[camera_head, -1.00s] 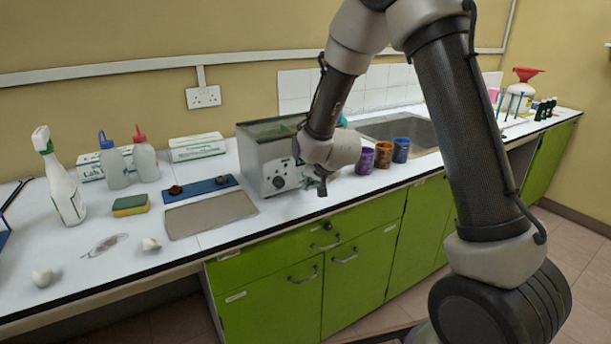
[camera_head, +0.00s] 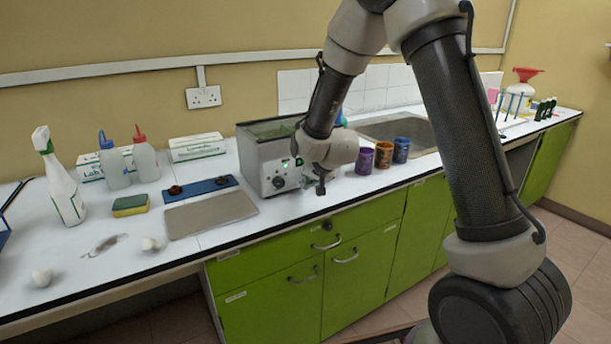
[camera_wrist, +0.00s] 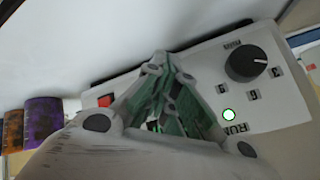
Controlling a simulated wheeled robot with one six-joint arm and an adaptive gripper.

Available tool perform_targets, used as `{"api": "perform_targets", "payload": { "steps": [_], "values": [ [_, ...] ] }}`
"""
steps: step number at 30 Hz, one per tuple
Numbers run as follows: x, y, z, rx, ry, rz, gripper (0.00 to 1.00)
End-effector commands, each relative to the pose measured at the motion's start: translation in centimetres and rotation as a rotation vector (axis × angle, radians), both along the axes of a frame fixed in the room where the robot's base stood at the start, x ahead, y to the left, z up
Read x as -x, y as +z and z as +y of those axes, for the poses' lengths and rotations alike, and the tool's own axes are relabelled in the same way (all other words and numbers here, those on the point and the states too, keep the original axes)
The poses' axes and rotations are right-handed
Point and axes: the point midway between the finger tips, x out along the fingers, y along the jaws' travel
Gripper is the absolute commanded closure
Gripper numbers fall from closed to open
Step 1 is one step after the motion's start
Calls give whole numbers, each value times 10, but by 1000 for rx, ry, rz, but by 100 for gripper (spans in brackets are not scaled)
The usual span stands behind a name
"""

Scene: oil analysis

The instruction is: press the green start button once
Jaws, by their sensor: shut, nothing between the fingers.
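A grey box-shaped machine (camera_head: 257,178) with a dark green top stands on the counter. Its front panel (camera_wrist: 265,118) fills much of the wrist view. The panel carries a black knob (camera_wrist: 252,63), a red switch (camera_wrist: 105,100) and a small round green light (camera_wrist: 228,114) by the word RUN, which is lit. My gripper (camera_wrist: 165,64) is shut and empty, its fingers close in front of the panel between the red switch and the knob. I cannot tell whether they touch it. The green start button is not clearly visible; my fingers cover that part of the panel.
Purple, orange and blue cups (camera_head: 383,154) stand right of the machine, near the sink (camera_head: 412,130). A grey mat (camera_head: 210,214), a blue tray (camera_head: 200,188), a sponge (camera_head: 130,205) and bottles lie or stand to its left. The counter's front edge runs below my gripper.

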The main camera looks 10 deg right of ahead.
Motion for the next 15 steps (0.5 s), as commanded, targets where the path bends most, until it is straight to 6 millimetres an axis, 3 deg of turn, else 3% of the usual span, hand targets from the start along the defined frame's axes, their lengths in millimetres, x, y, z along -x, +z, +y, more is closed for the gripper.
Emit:
{"api": "perform_targets", "payload": {
  "steps": [15],
  "values": [
    [13,1,-4,-1,1,0,100]
  ]
}}
